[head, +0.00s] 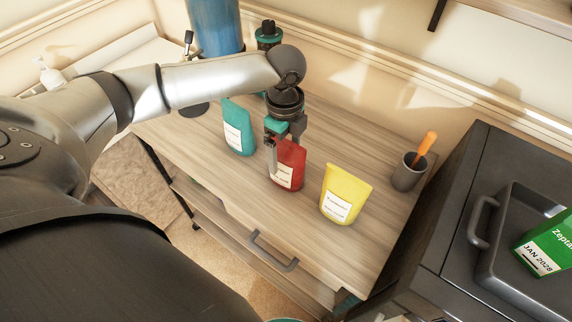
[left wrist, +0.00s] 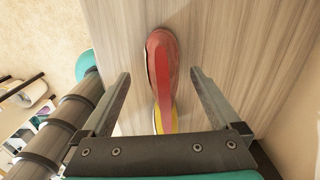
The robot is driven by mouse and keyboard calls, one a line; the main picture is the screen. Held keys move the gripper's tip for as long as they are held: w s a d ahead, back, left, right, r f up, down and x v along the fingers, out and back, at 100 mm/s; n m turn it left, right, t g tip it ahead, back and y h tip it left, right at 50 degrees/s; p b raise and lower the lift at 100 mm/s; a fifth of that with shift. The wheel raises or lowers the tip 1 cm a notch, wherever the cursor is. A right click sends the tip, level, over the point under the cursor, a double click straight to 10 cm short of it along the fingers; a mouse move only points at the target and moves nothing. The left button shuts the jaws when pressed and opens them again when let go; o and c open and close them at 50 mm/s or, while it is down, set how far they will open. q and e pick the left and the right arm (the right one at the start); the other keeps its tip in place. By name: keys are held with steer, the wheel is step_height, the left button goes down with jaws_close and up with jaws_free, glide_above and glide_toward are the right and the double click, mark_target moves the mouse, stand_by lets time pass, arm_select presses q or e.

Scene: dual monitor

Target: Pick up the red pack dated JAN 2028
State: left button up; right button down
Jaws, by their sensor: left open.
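The red pack (head: 289,165) stands upright on the wooden table between a teal pack (head: 238,128) and a yellow pack (head: 345,195). It has a white label whose print is too small to read. My left gripper (head: 284,143) is at the red pack's upper part, pointing down. In the left wrist view the red pack (left wrist: 162,80) lies between the two open fingers (left wrist: 160,74), with a gap on each side. The yellow pack (left wrist: 157,118) shows partly behind it. My right gripper is not in view.
A green pack (head: 545,246) printed JAN 2028 lies in a dark tray (head: 484,262) at the right. A dark cup (head: 407,174) with an orange-handled item stands at the table's right side. A blue cylinder (head: 214,25) stands at the back. The table front is clear.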

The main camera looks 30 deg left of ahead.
mark_target(286, 162)
arm_select(q)
step_height(286, 162, down, 5)
steer(key=shift+w+r+b, duration=0.15)
steer(key=shift+b, duration=0.45)
steer(key=shift+c, duration=0.4)
steer(key=c, duration=1.4)
